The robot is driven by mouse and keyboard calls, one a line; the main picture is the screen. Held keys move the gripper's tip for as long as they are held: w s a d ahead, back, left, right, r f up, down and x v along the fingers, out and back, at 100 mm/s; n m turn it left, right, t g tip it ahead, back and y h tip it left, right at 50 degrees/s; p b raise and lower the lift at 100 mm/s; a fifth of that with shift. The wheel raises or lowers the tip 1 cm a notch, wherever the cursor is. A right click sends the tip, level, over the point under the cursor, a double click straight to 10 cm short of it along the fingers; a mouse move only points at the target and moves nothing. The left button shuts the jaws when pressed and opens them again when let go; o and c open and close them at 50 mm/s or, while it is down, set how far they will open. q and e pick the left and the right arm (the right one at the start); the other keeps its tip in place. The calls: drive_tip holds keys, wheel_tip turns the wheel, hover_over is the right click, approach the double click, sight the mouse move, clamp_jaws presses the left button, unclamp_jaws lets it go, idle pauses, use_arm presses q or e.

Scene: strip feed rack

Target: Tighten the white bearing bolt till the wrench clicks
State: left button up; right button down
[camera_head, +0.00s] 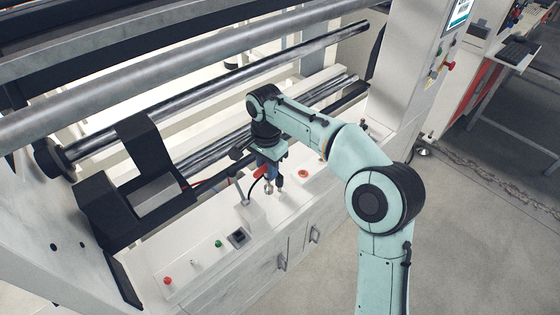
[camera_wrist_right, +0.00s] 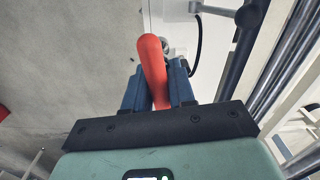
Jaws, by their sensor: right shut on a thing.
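My right gripper (camera_head: 274,178) points down over the white ledge of the machine, at the end of the pale green arm. It is shut on a red-orange handle, which I take to be the wrench (camera_head: 260,172). In the right wrist view the red-orange handle (camera_wrist_right: 152,62) lies between the two blue fingers (camera_wrist_right: 160,88) and sticks out past them. A small silver part (camera_wrist_right: 177,51) shows just beyond the fingers; I cannot tell whether it is the wrench head or the bolt. The white bearing bolt cannot be made out clearly. My left gripper is not in view.
Long rollers (camera_head: 205,84) run behind. Open floor (camera_head: 470,230) lies to the right.

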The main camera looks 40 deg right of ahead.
use_arm(q)
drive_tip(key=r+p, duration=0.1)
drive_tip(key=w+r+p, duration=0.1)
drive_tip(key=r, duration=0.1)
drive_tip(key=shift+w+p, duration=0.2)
drive_tip(key=shift+p, duration=0.1)
use_arm(e)
drive_tip(key=a+f+n, duration=0.4)
drive_tip(key=a+n, duration=0.4)
drive_tip(key=a, duration=0.6)
drive_tip(key=w+a+f+n, duration=0.1)
drive_tip(key=a+f+n, duration=0.3)
drive_tip(key=a+n, duration=0.4)
drive_tip(key=a, duration=0.5)
drive_tip(key=shift+w+a+f, duration=0.2)
drive_tip(key=shift+a+f, duration=0.15)
drive_tip(key=shift+f, duration=0.05)
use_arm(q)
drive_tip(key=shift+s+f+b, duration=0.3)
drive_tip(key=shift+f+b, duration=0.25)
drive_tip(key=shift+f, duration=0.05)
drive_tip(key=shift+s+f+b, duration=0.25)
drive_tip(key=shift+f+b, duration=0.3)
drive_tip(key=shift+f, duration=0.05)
use_arm(e)
drive_tip(key=shift+f, duration=2.25)
